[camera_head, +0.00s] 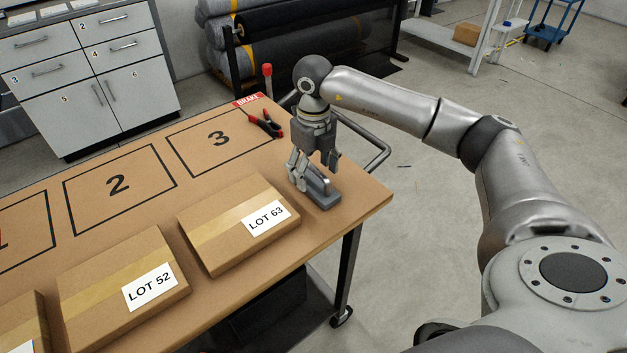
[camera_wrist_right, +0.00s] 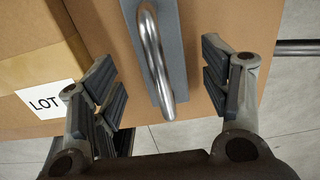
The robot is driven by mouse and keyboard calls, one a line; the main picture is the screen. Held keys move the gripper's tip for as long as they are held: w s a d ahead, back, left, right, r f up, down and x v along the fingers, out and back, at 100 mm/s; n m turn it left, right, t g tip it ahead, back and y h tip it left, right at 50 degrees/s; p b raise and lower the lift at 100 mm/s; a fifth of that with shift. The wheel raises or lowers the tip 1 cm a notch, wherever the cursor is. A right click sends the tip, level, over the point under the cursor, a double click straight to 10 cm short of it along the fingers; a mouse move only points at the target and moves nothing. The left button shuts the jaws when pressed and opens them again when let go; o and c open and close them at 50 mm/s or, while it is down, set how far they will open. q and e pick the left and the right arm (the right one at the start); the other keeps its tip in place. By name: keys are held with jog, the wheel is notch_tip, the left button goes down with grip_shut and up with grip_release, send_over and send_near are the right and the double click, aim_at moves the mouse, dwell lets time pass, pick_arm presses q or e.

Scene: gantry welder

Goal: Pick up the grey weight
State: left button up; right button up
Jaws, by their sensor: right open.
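The grey weight (camera_head: 322,194) is a block with a metal loop handle, standing on the wooden table near its right corner, beside the LOT 63 box. In the right wrist view the weight (camera_wrist_right: 185,30) shows from above, its shiny curved handle between the two fingers. My right gripper (camera_head: 314,171) is open, pointing down over the weight, with its fingers on either side of the handle. In the wrist view the open right gripper (camera_wrist_right: 168,85) shows a gap between each finger and the handle. My left gripper is not in view.
The LOT 63 box (camera_head: 225,215) and LOT 52 box (camera_head: 120,270) lie left of the weight. Red-handled pliers (camera_head: 266,124) and a red brake lever (camera_head: 267,75) are behind. A metal rail (camera_head: 378,158) runs along the table's far right end.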

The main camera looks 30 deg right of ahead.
aim_at(314, 182)
jog(key=shift+w+f, duration=0.1)
jog(key=shift+f, duration=1.65)
grip_shut()
jog(key=shift+w+d+r, duration=0.1)
jog(key=shift+r, duration=0.05)
